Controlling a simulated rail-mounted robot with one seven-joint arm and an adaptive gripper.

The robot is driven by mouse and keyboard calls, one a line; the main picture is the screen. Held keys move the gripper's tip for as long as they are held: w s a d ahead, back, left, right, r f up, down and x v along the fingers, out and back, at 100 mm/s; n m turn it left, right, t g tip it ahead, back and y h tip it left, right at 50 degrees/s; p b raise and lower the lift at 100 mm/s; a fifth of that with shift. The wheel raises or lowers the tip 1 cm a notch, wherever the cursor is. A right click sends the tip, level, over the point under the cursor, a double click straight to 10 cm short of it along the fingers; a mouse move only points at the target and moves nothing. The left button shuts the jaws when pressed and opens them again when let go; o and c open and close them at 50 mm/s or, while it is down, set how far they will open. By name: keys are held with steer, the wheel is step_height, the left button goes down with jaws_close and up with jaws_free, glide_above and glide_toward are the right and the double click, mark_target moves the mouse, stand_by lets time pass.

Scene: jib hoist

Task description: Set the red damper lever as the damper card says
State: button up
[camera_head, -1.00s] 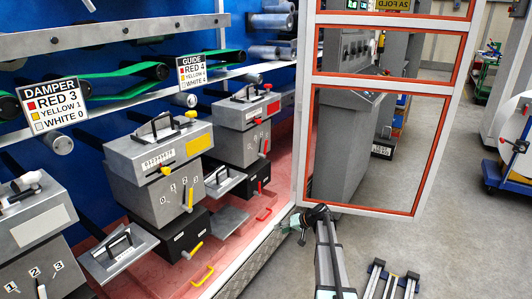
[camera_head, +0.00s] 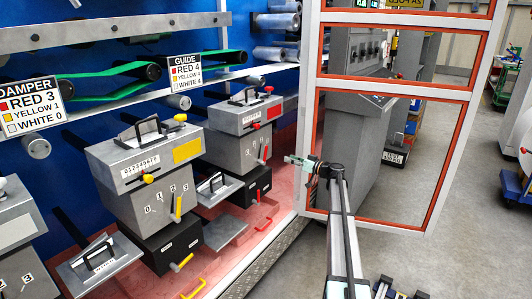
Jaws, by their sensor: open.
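The damper card (camera_head: 28,107) hangs at the left and reads RED 3, YELLOW 1, WHITE 0. The red damper lever (camera_head: 261,154) is a small red lever on the front of the grey red-marked unit (camera_head: 230,152), towards the back. It stands near upright, and its number marks are too small to read surely. My gripper (camera_head: 289,160) is open and empty, pointing left, to the right of that unit and apart from it in the picture. A red knob (camera_head: 256,126) sits above the lever on the scale.
The guide card (camera_head: 185,70) reads RED 4, YELLOW 1, WHITE 4. The yellow unit (camera_head: 140,205) stands nearer, with its yellow lever (camera_head: 178,207). An orange-edged door frame (camera_head: 310,120) stands behind my arm.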

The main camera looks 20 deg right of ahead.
mark_target(266, 151)
steer(key=x, duration=1.4)
steer(key=shift+w+a, duration=0.2)
steer(key=shift+w, duration=0.15)
jaws_close()
